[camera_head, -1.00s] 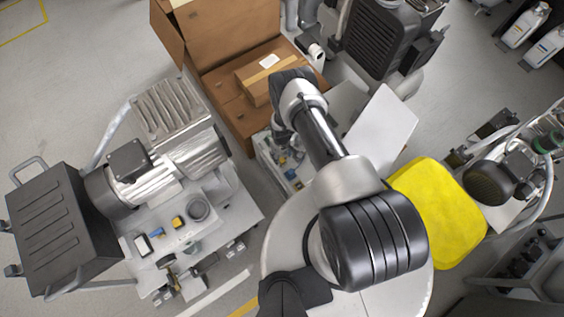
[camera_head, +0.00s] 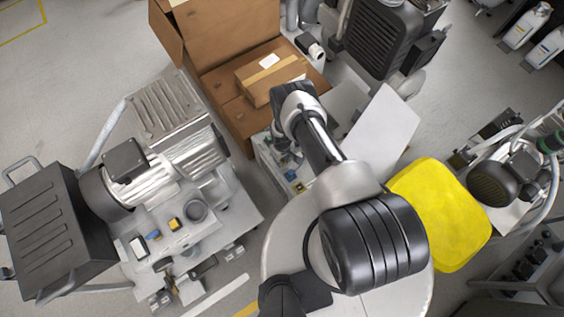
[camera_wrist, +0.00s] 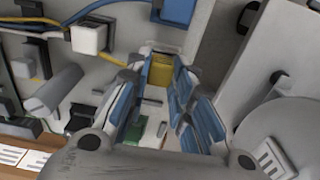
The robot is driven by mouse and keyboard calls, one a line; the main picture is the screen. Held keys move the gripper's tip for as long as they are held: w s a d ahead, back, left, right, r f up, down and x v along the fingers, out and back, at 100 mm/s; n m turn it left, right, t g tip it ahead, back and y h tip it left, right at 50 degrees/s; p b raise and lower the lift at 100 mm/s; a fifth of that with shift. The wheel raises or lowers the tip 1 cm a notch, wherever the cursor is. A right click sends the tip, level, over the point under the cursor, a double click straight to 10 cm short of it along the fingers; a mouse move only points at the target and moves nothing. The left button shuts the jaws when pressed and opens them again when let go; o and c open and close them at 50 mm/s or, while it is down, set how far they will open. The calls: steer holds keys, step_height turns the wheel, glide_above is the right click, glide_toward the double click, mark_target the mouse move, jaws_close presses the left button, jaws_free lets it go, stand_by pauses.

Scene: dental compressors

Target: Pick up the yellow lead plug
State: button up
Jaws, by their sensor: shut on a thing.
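The yellow lead plug (camera_wrist: 160,70) shows in the wrist view as a small yellow block between the tips of my fingers, against a grey panel. My gripper (camera_wrist: 161,76) has blue-padded fingers on both sides of the plug and is shut on it. Whether the plug is clear of the panel, I cannot tell. In the head view my gripper (camera_head: 287,146) is low over the open grey unit (camera_head: 268,163) and partly hidden by my wrist. I cannot make out the plug there.
Yellow and blue wires run beside a white connector block (camera_wrist: 89,37) at the left of the wrist view. A cardboard box (camera_head: 226,104) stands behind my gripper, a white panel (camera_head: 382,132) to its right. A compressor (camera_head: 150,180) on a grey base stands left.

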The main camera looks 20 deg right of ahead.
steer(key=shift+c, duration=1.3)
